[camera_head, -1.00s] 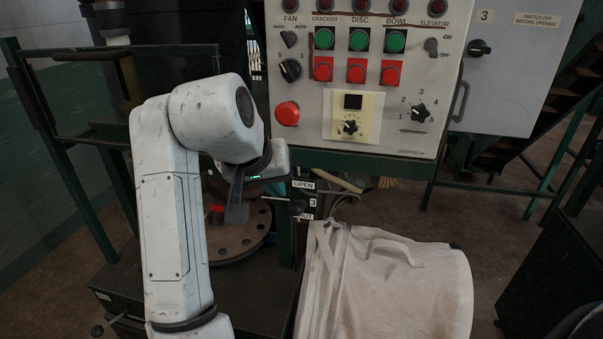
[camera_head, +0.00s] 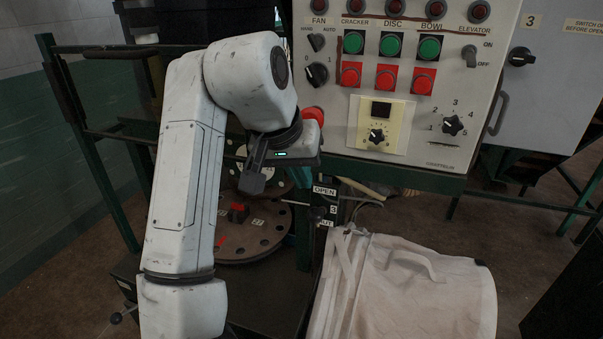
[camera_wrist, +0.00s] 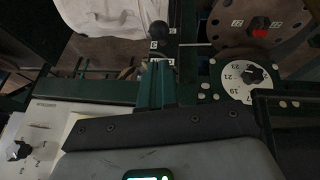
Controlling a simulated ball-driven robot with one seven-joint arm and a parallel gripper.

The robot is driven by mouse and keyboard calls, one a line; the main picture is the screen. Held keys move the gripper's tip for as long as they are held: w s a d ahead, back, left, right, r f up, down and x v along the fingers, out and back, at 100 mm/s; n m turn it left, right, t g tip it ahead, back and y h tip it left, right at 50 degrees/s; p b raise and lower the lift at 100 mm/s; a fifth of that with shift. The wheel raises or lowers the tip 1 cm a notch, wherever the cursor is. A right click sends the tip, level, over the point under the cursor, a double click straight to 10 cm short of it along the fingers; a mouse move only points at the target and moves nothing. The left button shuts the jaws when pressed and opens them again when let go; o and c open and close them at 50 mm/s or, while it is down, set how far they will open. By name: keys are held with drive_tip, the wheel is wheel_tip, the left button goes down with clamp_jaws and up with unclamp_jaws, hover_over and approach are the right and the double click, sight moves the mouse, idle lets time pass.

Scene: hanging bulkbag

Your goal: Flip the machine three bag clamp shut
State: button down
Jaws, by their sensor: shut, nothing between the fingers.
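The bag clamp carries a small label plate reading OPEN (camera_head: 325,190), with a 3 and a partly hidden SHUT below it. It is on the green post at the mouth of the white bag (camera_head: 405,285). A dark lever part shows beside the 3, but its exact position is hard to tell. In the wrist view a black ball knob (camera_wrist: 160,31) stands among small white labels, beside the white bag (camera_wrist: 120,18). My gripper (camera_head: 251,184) is shut and empty, to the left of the clamp labels and apart from them. In the wrist view its dark edge fills the lower middle.
The control panel (camera_head: 480,110) with red and green buttons hangs above and right. A round drilled plate (camera_head: 270,240) with a red-marked knob (camera_head: 238,212) lies below my gripper. A numbered white dial (camera_wrist: 246,80) sits near it in the wrist view.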

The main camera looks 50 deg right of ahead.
sight(311, 210)
drive_tip(key=x, duration=0.7)
drive_tip(key=shift+f, duration=0.15)
drive_tip(key=shift+f, duration=0.1)
